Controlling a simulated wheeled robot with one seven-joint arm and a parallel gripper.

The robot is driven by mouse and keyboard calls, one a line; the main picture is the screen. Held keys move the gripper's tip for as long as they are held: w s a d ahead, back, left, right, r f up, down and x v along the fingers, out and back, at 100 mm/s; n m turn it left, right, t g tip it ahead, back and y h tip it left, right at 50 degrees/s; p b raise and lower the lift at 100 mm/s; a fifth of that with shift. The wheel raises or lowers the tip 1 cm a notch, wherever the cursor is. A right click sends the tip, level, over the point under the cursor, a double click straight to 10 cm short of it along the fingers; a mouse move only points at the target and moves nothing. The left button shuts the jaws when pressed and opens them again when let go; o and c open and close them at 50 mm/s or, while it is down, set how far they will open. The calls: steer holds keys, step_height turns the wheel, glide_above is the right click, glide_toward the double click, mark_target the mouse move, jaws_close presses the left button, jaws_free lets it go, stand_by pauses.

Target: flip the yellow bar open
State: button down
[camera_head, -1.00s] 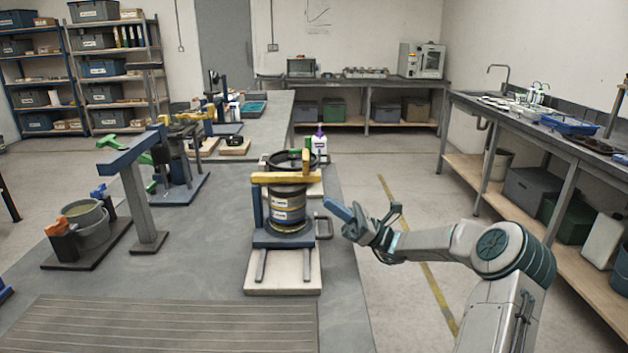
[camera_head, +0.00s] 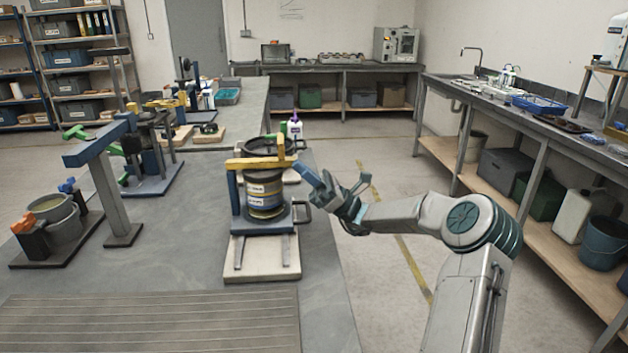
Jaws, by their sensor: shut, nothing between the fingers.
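The yellow bar (camera_head: 258,163) lies roughly level across the top of a dark round canister (camera_head: 264,194) with yellow and white bands. A short yellow piece stands up near the bar's right end. A blue upright (camera_head: 234,193) stands under its left end. The canister rests on a blue base over a pale board. My gripper (camera_head: 300,169) is shut, with its blue fingertips at the bar's right end, pointing left from the right side. I cannot tell whether they touch the bar.
A grey-blue post (camera_head: 110,190) with a top arm stands to the left, beside a grey bucket (camera_head: 60,219). A white bottle with a purple cap (camera_head: 294,130) stands behind.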

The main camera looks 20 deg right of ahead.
mark_target(282, 141)
steer(key=x, duration=0.3)
steer(key=shift+w+a+r, duration=0.1)
steer(key=shift+a+r, duration=0.15)
steer(key=shift+a, duration=0.05)
steer(key=r+h+p, duration=0.1)
steer(key=r+p, duration=0.1)
steer(key=p, duration=0.1)
steer(key=a+r+h+p, duration=0.1)
steer(key=r+h+p, duration=0.1)
steer(key=p, duration=0.2)
steer(key=r+h+p, duration=0.1)
steer(key=r+p, duration=0.1)
steer(key=p, duration=0.2)
steer(key=shift+w+a+r+g, duration=0.15)
steer(key=shift+a+g, duration=0.2)
steer(key=shift+g, duration=0.05)
steer(key=w+a+r+h+p, duration=0.1)
steer(key=a+r+h+p, duration=0.1)
steer(key=a+h+p, duration=0.2)
steer(key=w+a+r+g+h+p, duration=0.1)
steer(key=a+h+p, duration=0.3)
steer(key=a+p, duration=0.7)
steer(key=shift+w+a+r+g, duration=0.3)
steer(key=shift+w+a+r, duration=0.35)
steer(key=shift+a+r, duration=0.15)
